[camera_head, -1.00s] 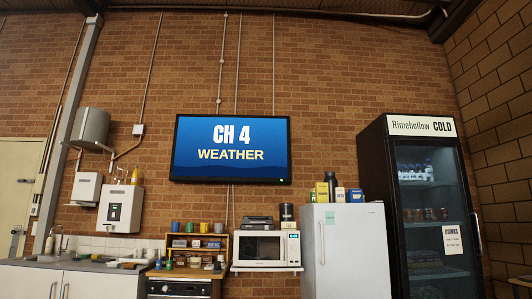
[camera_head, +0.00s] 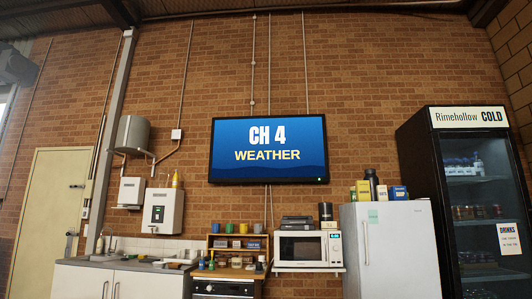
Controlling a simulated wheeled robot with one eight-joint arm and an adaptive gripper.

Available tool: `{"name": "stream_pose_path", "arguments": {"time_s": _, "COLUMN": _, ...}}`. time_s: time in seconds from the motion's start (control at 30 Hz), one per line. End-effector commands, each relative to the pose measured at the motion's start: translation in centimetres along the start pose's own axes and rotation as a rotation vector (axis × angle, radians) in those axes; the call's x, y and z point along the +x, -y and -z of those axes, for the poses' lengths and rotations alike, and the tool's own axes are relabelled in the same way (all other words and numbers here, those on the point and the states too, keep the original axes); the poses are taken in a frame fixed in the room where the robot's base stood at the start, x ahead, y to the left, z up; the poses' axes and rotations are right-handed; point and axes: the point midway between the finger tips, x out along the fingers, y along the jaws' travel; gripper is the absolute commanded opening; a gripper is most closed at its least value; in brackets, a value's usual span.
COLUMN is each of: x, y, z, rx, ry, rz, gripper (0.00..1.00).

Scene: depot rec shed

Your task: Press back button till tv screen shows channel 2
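The TV (camera_head: 268,149) hangs on the brick wall near the middle of the head view. Its blue screen reads "CH 4 WEATHER", and a small green light shows at its lower right edge. No back button or remote can be made out in this view. My gripper is not in view.
Below the TV stand an oven (camera_head: 224,289), a shelf of mugs and jars, and a microwave (camera_head: 308,248). A white fridge (camera_head: 391,252) and a glass-door drinks cooler (camera_head: 472,210) stand at right. A sink counter (camera_head: 125,265) and a door (camera_head: 50,220) are at left.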

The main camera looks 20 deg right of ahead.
Motion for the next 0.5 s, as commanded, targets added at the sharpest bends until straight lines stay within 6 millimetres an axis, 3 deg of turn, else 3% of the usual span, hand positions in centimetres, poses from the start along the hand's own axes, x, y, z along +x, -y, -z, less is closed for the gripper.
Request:
{"name": "stream_pose_path", "arguments": {"time_s": 0.03, "x": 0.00, "y": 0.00, "z": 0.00, "rx": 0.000, "ry": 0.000, "rz": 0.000, "gripper": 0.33}}
{"name": "stream_pose_path", "arguments": {"time_s": 0.2, "x": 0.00, "y": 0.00, "z": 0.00, "rx": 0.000, "ry": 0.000, "rz": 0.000, "gripper": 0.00}}
{"name": "stream_pose_path", "arguments": {"time_s": 0.5, "x": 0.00, "y": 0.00, "z": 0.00, "rx": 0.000, "ry": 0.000, "rz": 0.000, "gripper": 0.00}}
